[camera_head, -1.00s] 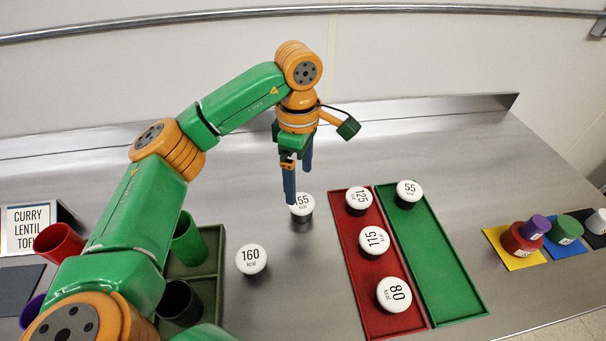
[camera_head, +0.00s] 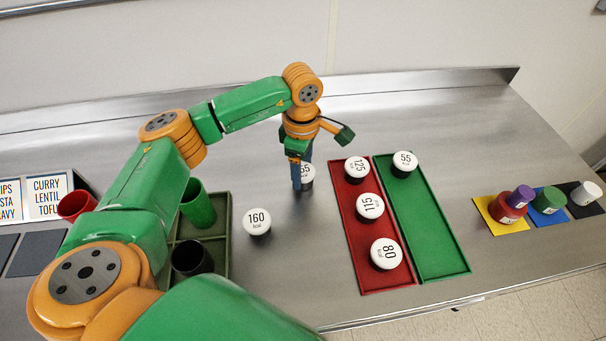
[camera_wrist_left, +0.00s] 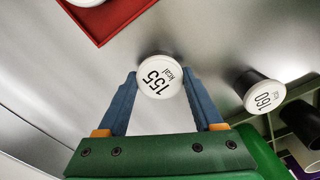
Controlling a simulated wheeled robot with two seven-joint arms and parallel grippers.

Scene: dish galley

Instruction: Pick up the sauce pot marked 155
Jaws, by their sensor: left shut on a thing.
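The sauce pot marked 155 (camera_head: 308,175) has a white lid and dark body, and stands on the steel counter left of the red tray. In the left wrist view its lid (camera_wrist_left: 157,82) sits between the two blue fingertips. My left gripper (camera_head: 301,180) is shut on this pot, with fingers pointing down. In the head view a finger and the lid overlap, so part of the number is hidden. Whether the pot's base touches the counter is hard to tell. My right gripper is not in view.
A pot marked 160 (camera_head: 257,221) stands nearby at the front left. The red tray (camera_head: 352,260) holds pots 125, 115 and 80. The green tray (camera_head: 440,240) holds pot 55 (camera_head: 403,163). A dark green divided crate (camera_head: 217,247) with cups stands left. The counter behind is clear.

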